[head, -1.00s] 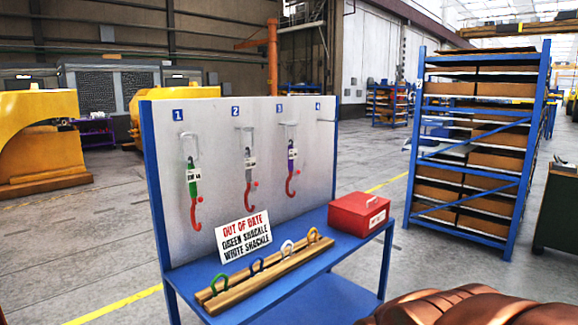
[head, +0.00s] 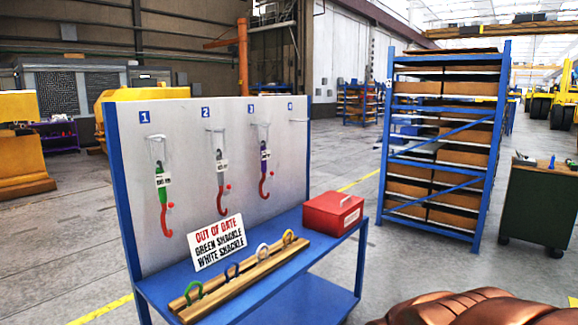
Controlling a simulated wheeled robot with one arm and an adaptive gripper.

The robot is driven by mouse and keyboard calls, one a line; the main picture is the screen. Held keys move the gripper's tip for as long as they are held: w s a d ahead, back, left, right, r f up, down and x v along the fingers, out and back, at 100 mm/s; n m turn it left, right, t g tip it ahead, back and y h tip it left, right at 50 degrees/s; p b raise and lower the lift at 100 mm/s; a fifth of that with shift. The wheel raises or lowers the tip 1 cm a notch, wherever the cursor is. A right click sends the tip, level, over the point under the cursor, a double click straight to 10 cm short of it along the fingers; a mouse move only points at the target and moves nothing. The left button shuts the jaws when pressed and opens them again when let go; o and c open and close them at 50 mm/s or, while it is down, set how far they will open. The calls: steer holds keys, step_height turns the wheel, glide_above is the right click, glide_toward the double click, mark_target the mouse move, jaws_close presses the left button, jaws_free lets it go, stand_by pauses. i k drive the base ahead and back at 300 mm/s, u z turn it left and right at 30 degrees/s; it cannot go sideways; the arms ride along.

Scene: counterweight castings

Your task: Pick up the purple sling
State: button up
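The purple sling (head: 264,155) hangs on the peg marked 3 on the grey board (head: 185,215) in the head view. It has a white tag and a red hook at its lower end. A green sling (head: 161,177) hangs under number 1 and a grey sling (head: 219,160) under number 2, each with a red hook. The peg under number 4 (head: 292,121) is bare. My gripper is not in view.
The blue bench (head: 165,285) below the board holds a wooden rack (head: 245,275) with several shackles, a sign (head: 217,243) reading "OUT OF DATE GREEN SHACKLE WHITE SHACKLE", and a red box (head: 333,213). A blue shelf rack (head: 480,180) and a green cabinet (head: 535,205) stand right.

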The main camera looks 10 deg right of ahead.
mark_target(265, 154)
steer(key=z, duration=1.45)
steer(key=i, duration=3.45)
steer(key=u, duration=2.7)
